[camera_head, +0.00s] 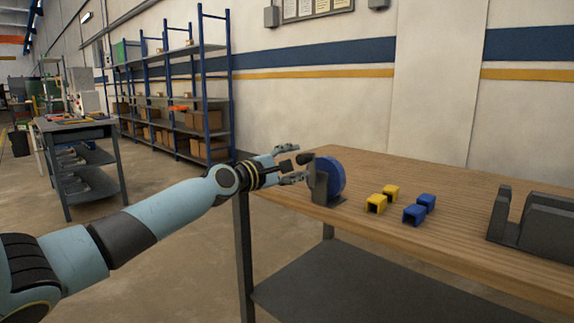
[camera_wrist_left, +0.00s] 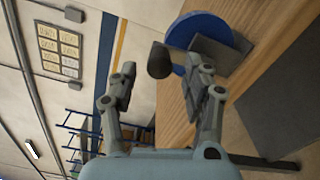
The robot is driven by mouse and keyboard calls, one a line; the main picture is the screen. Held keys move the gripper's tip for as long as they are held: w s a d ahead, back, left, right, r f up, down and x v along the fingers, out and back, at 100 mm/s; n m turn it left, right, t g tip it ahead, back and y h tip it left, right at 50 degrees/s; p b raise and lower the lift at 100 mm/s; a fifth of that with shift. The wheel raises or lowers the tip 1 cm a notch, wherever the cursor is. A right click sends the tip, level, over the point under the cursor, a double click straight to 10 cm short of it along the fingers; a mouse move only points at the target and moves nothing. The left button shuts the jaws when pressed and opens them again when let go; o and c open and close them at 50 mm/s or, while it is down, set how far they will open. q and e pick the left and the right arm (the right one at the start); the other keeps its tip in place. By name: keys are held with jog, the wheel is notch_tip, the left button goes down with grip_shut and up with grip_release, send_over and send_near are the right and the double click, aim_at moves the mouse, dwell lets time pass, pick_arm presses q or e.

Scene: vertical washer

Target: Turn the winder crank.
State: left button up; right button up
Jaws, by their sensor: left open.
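The winder stands at the left end of the wooden table, with a blue disc (camera_head: 331,173) on a dark grey bracket (camera_head: 320,184). Its crank has a dark knob (camera_head: 305,158) on the side toward my gripper. My left gripper (camera_head: 292,165) is open beside the winder, at the knob. In the left wrist view the knob (camera_wrist_left: 159,61) shows just beyond and between the spread fingers of the gripper (camera_wrist_left: 165,80), and the blue disc (camera_wrist_left: 197,28) is behind it. Whether a finger touches the knob cannot be told. My right gripper is not in view.
Two yellow blocks (camera_head: 376,204) and two blue blocks (camera_head: 414,214) lie on the wooden table (camera_head: 450,195) right of the winder. A dark grey holder (camera_head: 540,225) stands at the right. Blue shelving (camera_head: 230,80) and a workbench (camera_head: 75,130) stand behind.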

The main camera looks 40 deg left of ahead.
pick_arm(q)
jog(key=shift+s+a, duration=0.15)
jog(key=shift+s, duration=1.9)
